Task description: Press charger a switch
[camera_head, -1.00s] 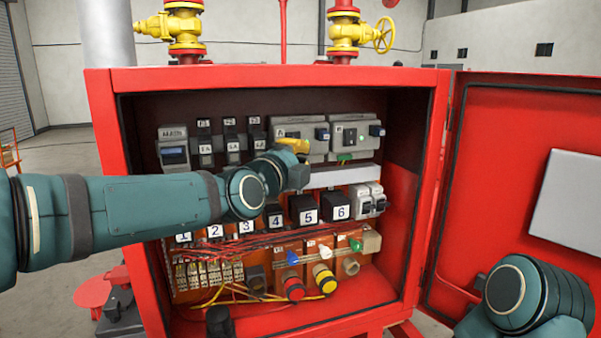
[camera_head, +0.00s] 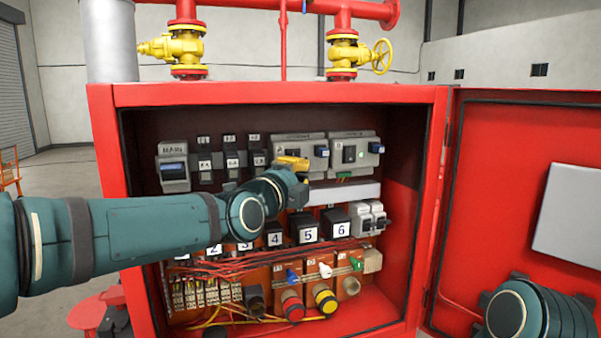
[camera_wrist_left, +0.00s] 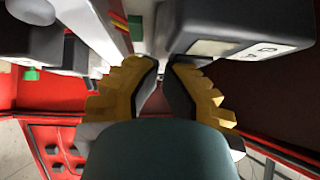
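Charger A (camera_head: 291,139) is the left one of two grey units at the top right inside the red cabinet. Its small dark switch (camera_head: 321,151) sits on its right part. My left gripper (camera_head: 293,162), with yellow fingers, is in front of the lower left part of charger A, left of and below the switch, and hides part of the unit.
The second charger (camera_head: 352,148) stands right of charger A, with a lit green spot. Numbered black blocks (camera_head: 307,233) and a white duct (camera_head: 345,193) lie below. The red cabinet frame (camera_head: 280,95) surrounds everything. The open door (camera_head: 500,180) stands at the right.

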